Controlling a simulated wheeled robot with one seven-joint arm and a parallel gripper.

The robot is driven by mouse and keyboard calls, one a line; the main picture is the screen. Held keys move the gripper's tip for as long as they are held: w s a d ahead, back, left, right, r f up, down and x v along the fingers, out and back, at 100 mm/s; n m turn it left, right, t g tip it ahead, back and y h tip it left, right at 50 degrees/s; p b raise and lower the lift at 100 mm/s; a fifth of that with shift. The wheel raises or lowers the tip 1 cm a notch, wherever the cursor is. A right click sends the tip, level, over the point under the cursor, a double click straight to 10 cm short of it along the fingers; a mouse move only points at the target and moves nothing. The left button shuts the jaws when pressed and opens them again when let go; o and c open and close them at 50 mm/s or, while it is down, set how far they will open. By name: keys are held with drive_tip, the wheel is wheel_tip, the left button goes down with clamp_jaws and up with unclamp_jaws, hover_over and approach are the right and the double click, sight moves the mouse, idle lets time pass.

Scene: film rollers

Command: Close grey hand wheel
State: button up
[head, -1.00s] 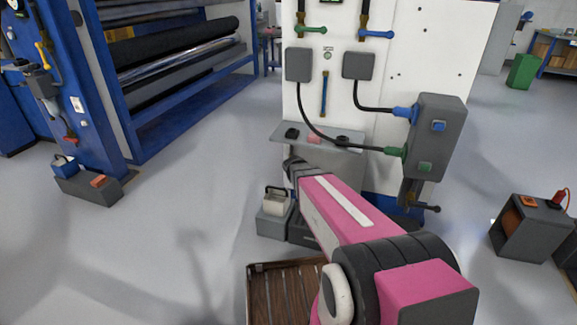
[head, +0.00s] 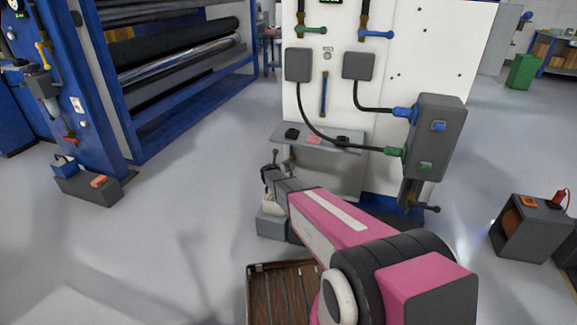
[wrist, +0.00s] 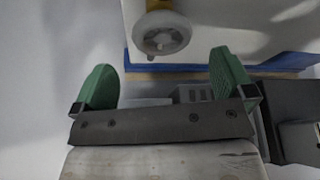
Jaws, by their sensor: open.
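I cannot make out the grey wheel clearly in the head view.
A white panel (head: 440,60) carries valves, cables and a grey box (head: 435,135). A grey shelf (head: 325,137) juts from it near my arm. Open floor lies to the left.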

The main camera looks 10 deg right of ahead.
drive_tip(key=x, duration=0.9)
drive_tip(key=shift+w+f, duration=0.1)
drive_tip(key=shift+w, duration=0.05)
drive_tip(key=shift+d, duration=0.1)
drive_tip(key=c, duration=0.7)
